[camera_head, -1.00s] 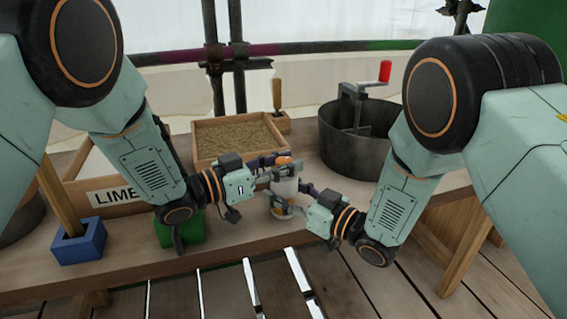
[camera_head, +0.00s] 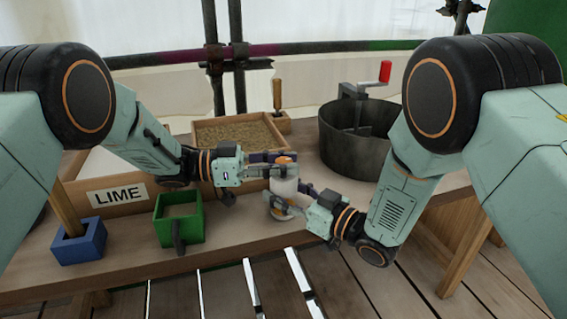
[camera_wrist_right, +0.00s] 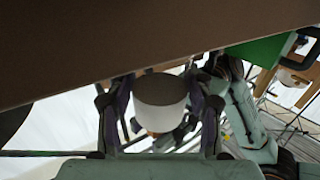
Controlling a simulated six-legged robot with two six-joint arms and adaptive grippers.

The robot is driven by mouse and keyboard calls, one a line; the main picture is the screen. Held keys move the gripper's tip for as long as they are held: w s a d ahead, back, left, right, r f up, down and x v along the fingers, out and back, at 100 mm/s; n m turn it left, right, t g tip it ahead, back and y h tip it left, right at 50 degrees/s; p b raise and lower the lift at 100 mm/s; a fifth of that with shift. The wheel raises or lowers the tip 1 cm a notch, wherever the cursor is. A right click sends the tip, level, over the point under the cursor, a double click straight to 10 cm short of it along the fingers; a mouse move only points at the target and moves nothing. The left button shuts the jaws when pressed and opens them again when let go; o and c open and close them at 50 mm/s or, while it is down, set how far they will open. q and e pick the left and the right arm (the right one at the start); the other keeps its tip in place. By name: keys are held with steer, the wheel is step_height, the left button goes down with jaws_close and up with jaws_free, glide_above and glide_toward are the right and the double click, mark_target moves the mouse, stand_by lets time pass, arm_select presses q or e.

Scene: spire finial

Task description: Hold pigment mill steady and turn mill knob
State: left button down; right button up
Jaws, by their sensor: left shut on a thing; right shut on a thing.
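The pigment mill (camera_head: 285,187) is a small pale cylinder standing upright near the front edge of the bench, with an orange mill knob (camera_head: 284,160) on top. My left gripper (camera_head: 278,168) reaches in level from the left and is shut on the knob. My right gripper (camera_head: 291,203) is shut on the mill's body from the right, lower down. In the right wrist view the pale mill (camera_wrist_right: 160,90) sits between both fingers, with a bit of orange behind it. The fingers partly hide the mill in the head view.
A green open box (camera_head: 180,220) and a blue block with a wooden handle (camera_head: 78,243) stand to the left, before the LIME box (camera_head: 118,196). A sand tray (camera_head: 235,132) lies behind. A dark tub (camera_head: 350,150) with a red-handled crank stands right of the mill.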

mark_target(283, 160)
arm_select(q)
steer(key=c, duration=0.9)
jaws_free()
steer(key=shift+c, duration=0.2)
step_height(283, 160, up, 10)
steer(key=shift+r, duration=0.1)
